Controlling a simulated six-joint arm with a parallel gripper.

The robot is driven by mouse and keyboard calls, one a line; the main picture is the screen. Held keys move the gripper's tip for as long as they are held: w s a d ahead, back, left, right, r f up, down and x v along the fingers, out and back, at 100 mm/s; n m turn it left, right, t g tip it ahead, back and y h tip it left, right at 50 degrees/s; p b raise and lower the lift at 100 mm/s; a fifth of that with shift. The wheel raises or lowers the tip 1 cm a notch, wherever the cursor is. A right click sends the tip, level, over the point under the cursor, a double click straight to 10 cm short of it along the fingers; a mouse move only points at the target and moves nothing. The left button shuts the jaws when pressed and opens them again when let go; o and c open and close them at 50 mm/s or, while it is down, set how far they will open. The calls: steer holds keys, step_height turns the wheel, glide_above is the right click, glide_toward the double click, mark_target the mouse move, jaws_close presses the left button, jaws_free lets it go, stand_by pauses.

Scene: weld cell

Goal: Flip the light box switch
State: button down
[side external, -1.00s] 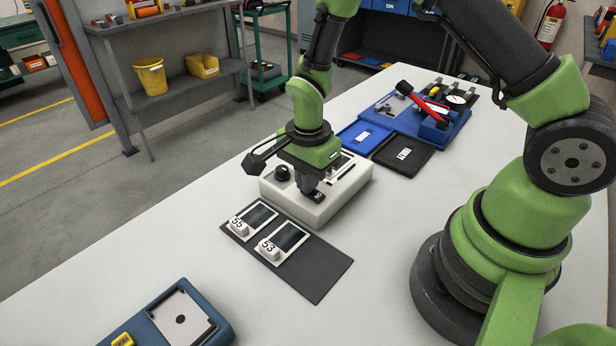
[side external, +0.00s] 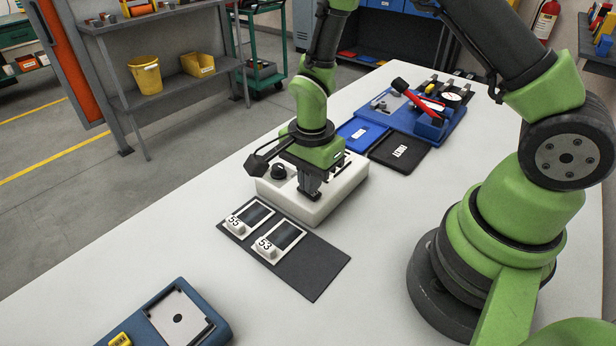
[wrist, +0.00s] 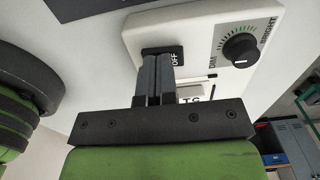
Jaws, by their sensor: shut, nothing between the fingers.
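The light box (side external: 335,196) is a white box on the table, under my gripper in the side external view. In the wrist view the light box (wrist: 205,22) shows a black dimmer knob (wrist: 240,50) marked DIM and BRIGHT. Its black switch (wrist: 176,56), with OFF lettering, is partly hidden behind my fingertips. My gripper (wrist: 158,62) is shut and empty, and its tips are at the switch; I cannot tell whether they touch it. In the side external view my gripper (side external: 310,194) points down over the near side of the box, right of the knob (side external: 278,172).
A dark mat (side external: 318,268) with two films tagged 55 (side external: 236,226) and 53 (side external: 266,248) lies in front of the box. A black tray (side external: 398,153) and a blue tray (side external: 362,134) stand behind. A blue case (side external: 178,316) is at front left.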

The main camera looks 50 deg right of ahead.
step_height(320, 180, up, 14)
steer(key=s, duration=0.2)
stand_by(0.4)
steer(key=s+r+n+t+y, duration=0.2)
steer(key=s+r+n+t, duration=0.5)
steer(key=s+r+n, duration=0.4)
steer(key=s+n, duration=0.1)
steer(key=n, duration=0.2)
steer(key=shift+a+r, duration=0.15)
steer(key=shift+r, duration=0.15)
stand_by(1.2)
